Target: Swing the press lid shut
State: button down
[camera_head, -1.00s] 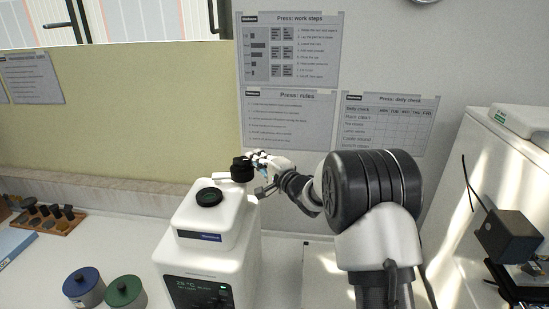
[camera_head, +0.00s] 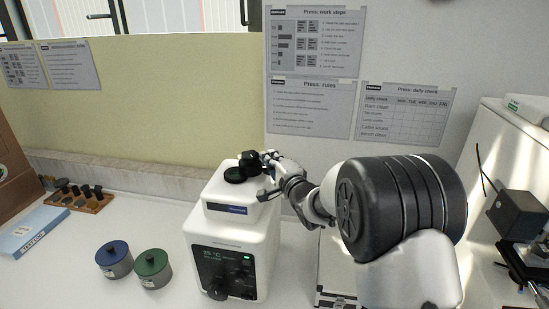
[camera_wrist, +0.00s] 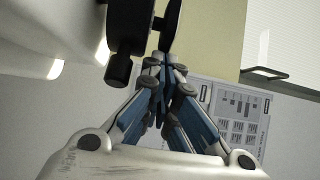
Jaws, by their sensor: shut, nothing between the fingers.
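The white press (camera_head: 232,235) stands on the bench in the head view, with a lit display on its front. On its top is a round dark opening or ring (camera_head: 234,176). The black knob-like lid part (camera_head: 249,160) sits just behind and right of it, partly overlapping it in view. My gripper (camera_head: 266,158) is shut and empty, right beside the black part on its right side. In the wrist view my shut fingers (camera_wrist: 163,65) are close to black rounded parts (camera_wrist: 128,30). Whether they touch cannot be told. The lid's hinge is hidden.
A blue-lidded pot (camera_head: 114,259) and a green-lidded pot (camera_head: 152,268) stand left of the press. A wooden rack of dark pieces (camera_head: 80,196) and a light blue box (camera_head: 35,232) lie further left. A white cabinet (camera_head: 487,140) stands at right. Printed sheets hang behind.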

aim_at(250, 161)
jog(key=s+a+b, duration=0.1)
jog(key=a, duration=0.1)
jog(key=s+a+b, duration=0.2)
jog(key=shift+s+a+f, duration=0.15)
jog(key=shift+s+a, duration=0.1)
jog(key=shift+s, duration=0.05)
jog(key=a+m+h+b, duration=0.1)
jog(key=s+a+m+t+h+b, duration=0.1)
jog(key=a+h, duration=0.1)
jog(key=shift+m+h+b, duration=0.3)
jog(key=shift+b, duration=0.05)
jog(key=shift+s+a+r+m+t+h+b, duration=0.1)
jog(key=shift+a+m+t+h+b, duration=0.15)
jog(key=shift+a+m+h, duration=0.35)
jog(key=shift+a+r+m+t+h+b, duration=0.1)
jog(key=shift+a+m+t+h+b, duration=0.15)
jog(key=shift+h, duration=0.65)
jog(key=shift+r+m+h, duration=0.25)
jog(key=shift+h, duration=0.05)
